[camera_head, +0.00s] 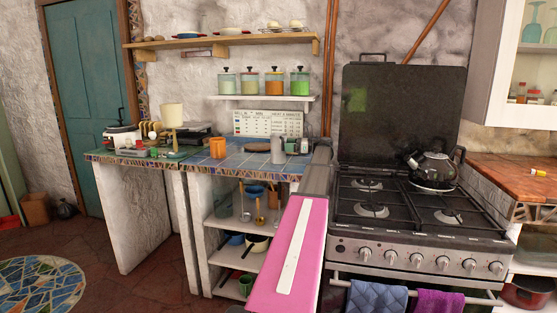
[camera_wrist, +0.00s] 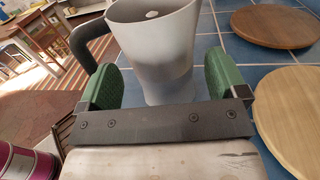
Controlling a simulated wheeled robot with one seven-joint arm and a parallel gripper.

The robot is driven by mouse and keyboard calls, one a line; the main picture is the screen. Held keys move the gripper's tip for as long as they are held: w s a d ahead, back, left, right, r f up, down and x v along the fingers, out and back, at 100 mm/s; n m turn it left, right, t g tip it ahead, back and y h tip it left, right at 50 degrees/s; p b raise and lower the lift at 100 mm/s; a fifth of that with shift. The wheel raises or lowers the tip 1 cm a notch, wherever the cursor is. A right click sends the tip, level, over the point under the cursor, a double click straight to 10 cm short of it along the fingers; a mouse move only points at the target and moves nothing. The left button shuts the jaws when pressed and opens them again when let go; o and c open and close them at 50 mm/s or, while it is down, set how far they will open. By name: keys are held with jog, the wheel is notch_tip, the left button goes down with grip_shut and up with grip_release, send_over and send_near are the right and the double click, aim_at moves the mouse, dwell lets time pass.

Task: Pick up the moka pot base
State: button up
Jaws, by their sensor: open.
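The moka pot base (camera_wrist: 158,50) is a grey metal vessel with a dark handle on its left side in the wrist view. It stands upright on the blue-tiled counter. My gripper (camera_wrist: 163,85) is open, with one green finger pad on each side of the pot's lower body. I cannot tell whether either pad touches it. In the head view a small grey pot (camera_head: 278,151) stands on the tiled counter just left of my arm's far end, and the fingers are not clear there.
Two round wooden boards lie right of the pot, a darker one (camera_wrist: 277,24) and a lighter one (camera_wrist: 292,112). An orange mug (camera_head: 218,148) stands further left on the counter. The stove (camera_head: 420,225) with a black kettle (camera_head: 435,169) is to the right.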

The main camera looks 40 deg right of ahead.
aim_at(278, 145)
jog(key=x, duration=0.5)
jog(key=shift+f, duration=0.25)
jog(key=c, duration=1.2)
jog(key=shift+r, duration=0.1)
